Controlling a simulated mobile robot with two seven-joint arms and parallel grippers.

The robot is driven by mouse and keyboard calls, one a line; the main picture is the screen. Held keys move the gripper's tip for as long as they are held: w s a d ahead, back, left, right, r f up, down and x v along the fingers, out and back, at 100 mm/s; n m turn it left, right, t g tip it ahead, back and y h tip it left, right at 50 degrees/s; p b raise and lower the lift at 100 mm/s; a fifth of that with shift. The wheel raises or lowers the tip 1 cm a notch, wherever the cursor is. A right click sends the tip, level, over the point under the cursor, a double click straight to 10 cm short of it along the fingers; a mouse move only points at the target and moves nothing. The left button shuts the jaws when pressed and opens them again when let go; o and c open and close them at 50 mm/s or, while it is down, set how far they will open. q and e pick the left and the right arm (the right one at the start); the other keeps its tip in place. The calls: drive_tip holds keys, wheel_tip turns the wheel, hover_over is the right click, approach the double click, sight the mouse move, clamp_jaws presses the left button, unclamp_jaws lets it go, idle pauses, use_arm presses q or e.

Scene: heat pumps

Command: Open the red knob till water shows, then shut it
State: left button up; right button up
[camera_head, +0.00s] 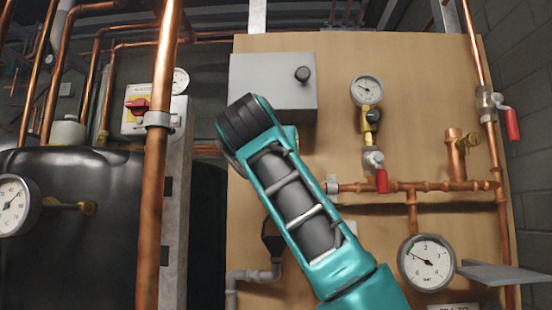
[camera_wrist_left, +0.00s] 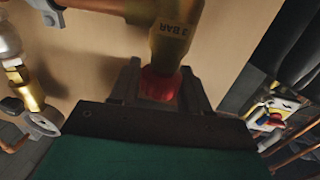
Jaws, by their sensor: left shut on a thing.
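The red knob (camera_wrist_left: 160,86) sits at the end of a brass valve body (camera_wrist_left: 175,38) marked "3 BAR" in the left wrist view. My left gripper (camera_wrist_left: 160,80) has one dark finger on each side of the knob and is shut on it. In the head view my teal arm crosses the middle of the board and hides the knob and the gripper. A black funnel-like drain piece (camera_head: 270,241) shows partly behind the arm, above a grey pipe (camera_head: 255,276). I see no water in either view. My right gripper is not in view.
The wooden board (camera_head: 335,75) carries a grey box (camera_head: 262,80), gauges (camera_head: 367,90) (camera_head: 427,262), copper pipes and valves with red handles (camera_head: 382,181) (camera_head: 512,124). A vertical copper pipe (camera_head: 157,200) and a black tank (camera_head: 90,240) stand left. A grey shelf (camera_head: 505,273) juts out right.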

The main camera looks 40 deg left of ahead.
use_arm(q)
drive_tip(key=shift+m+t+h, duration=0.4)
drive_tip(key=shift+m+h, duration=0.1)
drive_tip(key=shift+h, duration=0.2)
drive_tip(key=o, duration=0.7)
drive_tip(key=shift+c, duration=0.2)
drive_tip(key=shift+s, duration=0.1)
drive_tip(key=b+v, duration=0.2)
drive_tip(key=v, duration=1)
drive_tip(key=shift+s+d, duration=0.2)
drive_tip(key=shift+s, duration=0.1)
drive_tip(key=shift+f, duration=0.1)
